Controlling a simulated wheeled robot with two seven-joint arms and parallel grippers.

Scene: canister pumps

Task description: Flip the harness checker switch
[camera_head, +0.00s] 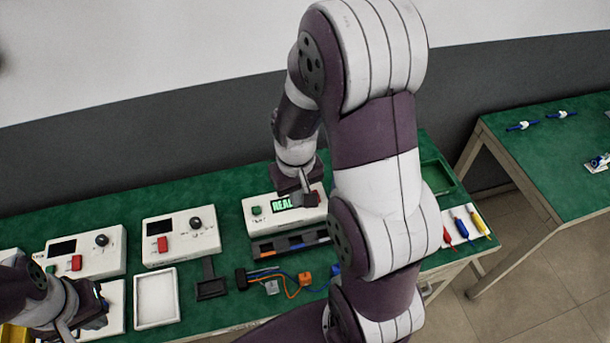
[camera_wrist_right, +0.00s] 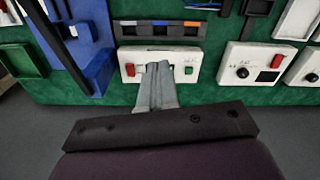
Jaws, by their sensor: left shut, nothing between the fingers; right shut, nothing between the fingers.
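The harness checker appears to be the white box (camera_head: 258,226) with a lit green display starting "REA" and a green button (camera_head: 257,211). In the right wrist view the white box (camera_wrist_right: 205,58) shows a red switch (camera_wrist_right: 130,69) left of my fingers and the green button (camera_wrist_right: 188,70) right of them. My right gripper (camera_head: 310,200) is shut and empty, with its fingertips over the box's face between switch and button; contact cannot be told. My right arm hides the box's right end in the head view. My left gripper (camera_head: 103,305) is shut and empty at the lower left.
A dark cradle (camera_head: 265,247) with coloured blocks sits in front of the box. A wire harness (camera_head: 290,290) lies nearer. Two other white boxes (camera_head: 205,240) (camera_head: 115,262) with red switches and black knobs stand left. A white tray (camera_head: 157,298) and screwdrivers (camera_head: 462,227) are also on the green bench.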

